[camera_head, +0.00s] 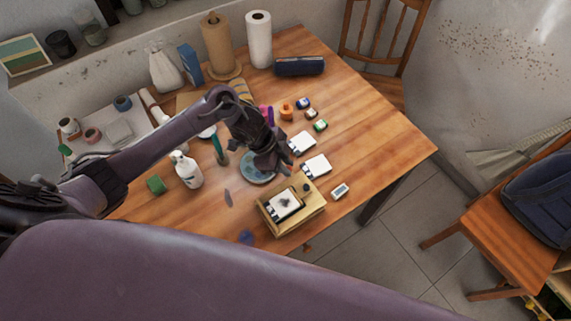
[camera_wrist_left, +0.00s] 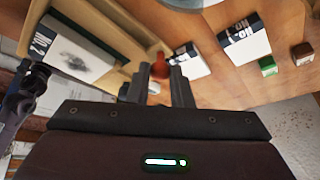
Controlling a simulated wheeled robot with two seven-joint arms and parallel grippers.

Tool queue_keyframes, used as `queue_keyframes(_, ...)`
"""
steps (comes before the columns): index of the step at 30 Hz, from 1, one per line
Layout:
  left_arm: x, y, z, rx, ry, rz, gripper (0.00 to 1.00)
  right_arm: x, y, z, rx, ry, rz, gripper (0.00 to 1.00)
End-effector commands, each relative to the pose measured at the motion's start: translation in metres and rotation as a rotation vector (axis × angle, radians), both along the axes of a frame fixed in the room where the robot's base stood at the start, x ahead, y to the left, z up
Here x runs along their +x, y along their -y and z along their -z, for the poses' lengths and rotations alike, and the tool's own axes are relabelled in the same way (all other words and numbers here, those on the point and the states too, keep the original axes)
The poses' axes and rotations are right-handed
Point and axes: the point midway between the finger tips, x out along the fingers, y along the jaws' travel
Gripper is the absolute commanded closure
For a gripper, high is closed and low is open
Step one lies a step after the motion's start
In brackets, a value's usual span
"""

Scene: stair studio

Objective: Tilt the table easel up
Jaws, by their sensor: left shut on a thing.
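The table easel (camera_head: 316,210) is a low wooden box near the front edge of the table, its board lying about flat. My left gripper (camera_head: 272,168) is at the easel's far side. In the left wrist view its fingers (camera_wrist_left: 166,88) close around a small red-brown knob (camera_wrist_left: 159,69) beside the easel's wooden edge (camera_wrist_left: 113,22). The knob is partly hidden by the fingers. My right gripper is not in view.
White cards (camera_head: 317,165) and small paint blocks (camera_head: 320,125) lie right of the gripper. A blue-grey plate (camera_head: 254,178) is under it. A white spray bottle (camera_head: 187,171) stands left. Paper rolls (camera_head: 258,40) stand at the back. The table's right part is clear.

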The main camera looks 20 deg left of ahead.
Motion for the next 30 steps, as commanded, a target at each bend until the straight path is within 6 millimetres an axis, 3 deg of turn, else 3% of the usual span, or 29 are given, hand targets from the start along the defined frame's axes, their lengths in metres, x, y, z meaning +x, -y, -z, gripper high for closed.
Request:
queue_keyframes(20, -0.016, -0.013, -0.032, -0.196, 0.252, 0.000, 1.00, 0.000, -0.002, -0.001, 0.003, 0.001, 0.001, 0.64)
queue_keyframes(30, -0.020, -0.016, -0.041, -0.193, 0.251, 0.000, 1.00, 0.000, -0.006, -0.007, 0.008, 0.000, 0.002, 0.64)
